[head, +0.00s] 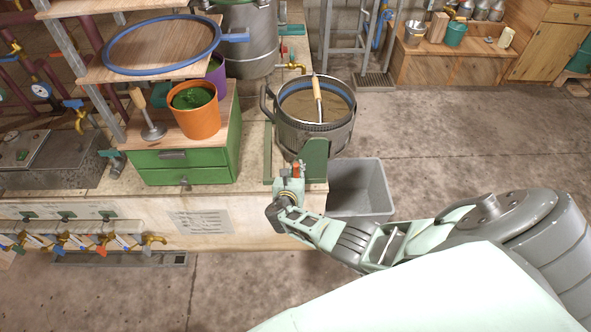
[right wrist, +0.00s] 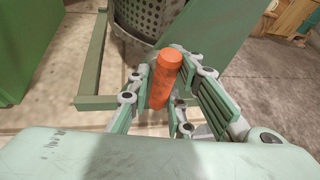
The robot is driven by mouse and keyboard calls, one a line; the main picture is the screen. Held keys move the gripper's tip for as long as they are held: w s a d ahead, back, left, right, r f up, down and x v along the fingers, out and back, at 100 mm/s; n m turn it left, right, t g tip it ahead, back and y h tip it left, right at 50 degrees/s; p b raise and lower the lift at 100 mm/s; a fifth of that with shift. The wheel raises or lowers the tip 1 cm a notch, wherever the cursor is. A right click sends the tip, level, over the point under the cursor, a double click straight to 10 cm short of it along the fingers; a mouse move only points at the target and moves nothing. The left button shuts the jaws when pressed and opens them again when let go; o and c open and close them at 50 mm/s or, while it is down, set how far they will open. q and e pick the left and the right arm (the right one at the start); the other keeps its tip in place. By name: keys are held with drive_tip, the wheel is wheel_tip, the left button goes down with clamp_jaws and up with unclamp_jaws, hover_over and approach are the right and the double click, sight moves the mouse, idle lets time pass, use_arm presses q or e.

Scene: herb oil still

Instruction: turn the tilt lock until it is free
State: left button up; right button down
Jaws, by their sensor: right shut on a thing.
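The tilt lock shows as an orange knob (head: 296,169) low on the front of the green stand (head: 316,160) that carries the metal basket (head: 315,130). My right gripper (head: 291,183) is at the knob, with its arm coming in from the lower right. In the right wrist view the orange knob (right wrist: 165,80) stands up between the fingers of my right gripper (right wrist: 170,76), which are shut on it. The fingers hide part of its lower end. The basket's perforated wall (right wrist: 145,25) is just behind. My left gripper is not in view.
A grey bin (head: 358,190) stands on the floor right of the stand. A green drawer box (head: 188,158) with an orange pot (head: 193,112) on top is to the left. A wooden-handled tool (head: 318,92) is in the basket. Open floor lies at right.

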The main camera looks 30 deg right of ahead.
drive_tip(key=shift+s+d+f, duration=0.2)
drive_tip(key=shift+s, duration=0.1)
drive_tip(key=c, duration=1.7)
unclamp_jaws()
drive_tip(key=shift+r, duration=0.1)
drive_tip(key=shift+o, duration=0.2)
drive_tip(key=shift+w, duration=0.15)
drive_tip(key=shift+a, duration=0.1)
drive_tip(key=v, duration=1.2)
